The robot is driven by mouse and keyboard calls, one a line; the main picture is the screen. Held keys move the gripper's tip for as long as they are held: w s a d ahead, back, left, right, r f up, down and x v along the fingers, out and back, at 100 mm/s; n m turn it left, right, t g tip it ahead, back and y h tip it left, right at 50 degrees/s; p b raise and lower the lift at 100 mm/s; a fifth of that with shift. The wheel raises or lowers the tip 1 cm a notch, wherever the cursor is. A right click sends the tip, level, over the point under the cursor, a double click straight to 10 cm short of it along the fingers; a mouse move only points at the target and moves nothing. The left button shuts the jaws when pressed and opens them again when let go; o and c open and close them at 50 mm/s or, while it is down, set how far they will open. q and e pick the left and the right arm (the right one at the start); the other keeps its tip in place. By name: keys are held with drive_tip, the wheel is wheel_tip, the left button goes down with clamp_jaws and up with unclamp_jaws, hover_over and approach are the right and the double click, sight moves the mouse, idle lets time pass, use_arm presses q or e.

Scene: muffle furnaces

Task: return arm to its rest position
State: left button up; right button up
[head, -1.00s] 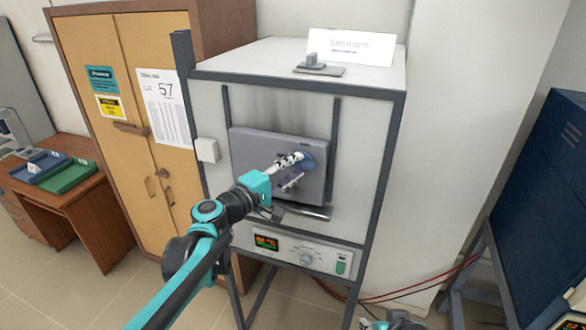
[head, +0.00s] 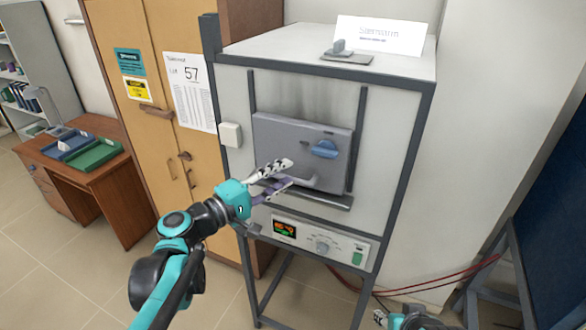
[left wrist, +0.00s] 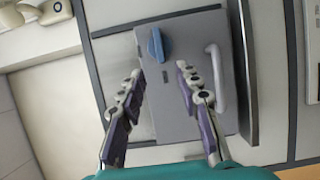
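My left gripper (head: 284,177) is in front of the lower left part of the grey furnace door (head: 290,140) in the head view. Its two fingers are apart with nothing between them; the left wrist view shows the open gripper (left wrist: 158,75) too. The door is shut on the white muffle furnace (head: 235,95). It carries a blue knob (head: 325,149), also clear in the left wrist view (left wrist: 156,45), and a light handle (left wrist: 215,78). My right gripper (head: 381,318) shows only partly at the bottom edge, and its finger state is unclear.
The furnace's control panel (head: 320,244) has a lit display. A wooden cabinet (head: 150,100) stands on the left, beside a desk (head: 105,190) with blue and green trays. Red cables (head: 440,278) run at the lower right. A dark blue unit (head: 555,220) stands at right.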

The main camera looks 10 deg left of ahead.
use_arm(q)
drive_tip(key=shift+s+a, duration=0.1)
drive_tip(key=shift+s, duration=0.1)
drive_tip(key=s+d+f+m+g+y+b, duration=0.1)
drive_tip(key=s+f+m+g+y+b, duration=0.35)
drive_tip(key=f, duration=0.85)
drive_tip(key=s+f+m+g+y+b, duration=0.1)
drive_tip(key=s+f+b, duration=0.6)
drive_tip(key=f, duration=0.7)
drive_tip(key=s+a+f+m+y+b, duration=0.2)
drive_tip(key=s+a+f+y+b, duration=0.1)
drive_tip(key=f, duration=0.5)
drive_tip(key=s+a+f+m+y+b, duration=0.2)
drive_tip(key=s+a+f+y+b, duration=0.1)
drive_tip(key=a+f+b, duration=0.3)
wheel_tip(320, 180, down, 2)
drive_tip(key=shift+s+a+f+g+b, duration=0.15)
drive_tip(key=shift+s+g+b, duration=0.35)
drive_tip(key=shift+s, duration=0.3)
drive_tip(key=shift+m, duration=0.25)
